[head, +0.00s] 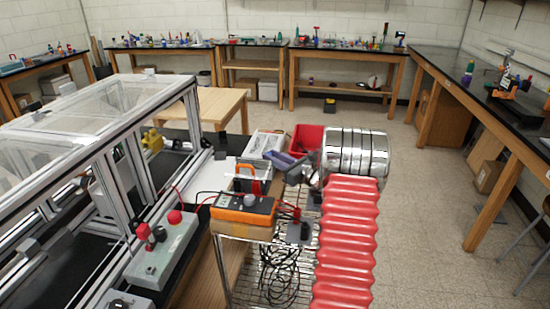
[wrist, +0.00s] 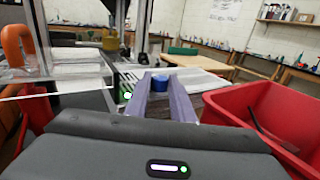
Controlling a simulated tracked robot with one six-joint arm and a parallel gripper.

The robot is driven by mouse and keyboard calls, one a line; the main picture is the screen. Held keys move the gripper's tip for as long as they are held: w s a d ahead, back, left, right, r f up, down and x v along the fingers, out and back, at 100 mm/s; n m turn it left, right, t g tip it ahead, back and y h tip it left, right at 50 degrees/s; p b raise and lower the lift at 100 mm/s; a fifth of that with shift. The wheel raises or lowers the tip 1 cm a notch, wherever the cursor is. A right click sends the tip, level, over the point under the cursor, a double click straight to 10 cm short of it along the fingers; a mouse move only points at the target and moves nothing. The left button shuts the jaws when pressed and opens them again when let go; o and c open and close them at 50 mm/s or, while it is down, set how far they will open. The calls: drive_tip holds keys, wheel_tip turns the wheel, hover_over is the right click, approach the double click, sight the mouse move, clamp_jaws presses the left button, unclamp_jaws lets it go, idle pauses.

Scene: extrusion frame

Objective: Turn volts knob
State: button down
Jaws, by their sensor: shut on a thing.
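My gripper (head: 283,158) shows in the head view as a pair of purple fingers, beside the red bin. In the wrist view my gripper (wrist: 162,86) reaches forward with both purple fingers close around a blue knob (wrist: 159,83) at their tips. The knob's lower part is hidden between the fingers, and no marking can be read on it. Just left of it in the wrist view is a dark device (wrist: 123,82) with pale slats and a bright green light. In the head view the knob is hidden or too small to tell.
A red bin (head: 307,138) is close to my gripper; it fills the right of the wrist view (wrist: 250,108). An orange meter (head: 243,209) with cables sits in front. A carrier with an orange handle (head: 252,168) stands close left. The extrusion frame (head: 130,120) is further left.

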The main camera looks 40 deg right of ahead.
drive_tip(key=shift+d+n+y, duration=0.1)
drive_tip(key=shift+n+y, duration=0.3)
drive_tip(key=shift+y, duration=0.3)
drive_tip(key=c, duration=1.5)
unclamp_jaws()
drive_tip(key=shift+c, duration=0.2)
drive_tip(key=s+d, duration=0.2)
drive_tip(key=s, duration=1.1)
drive_tip(key=shift+s+d, duration=0.25)
drive_tip(key=shift+s, duration=0.05)
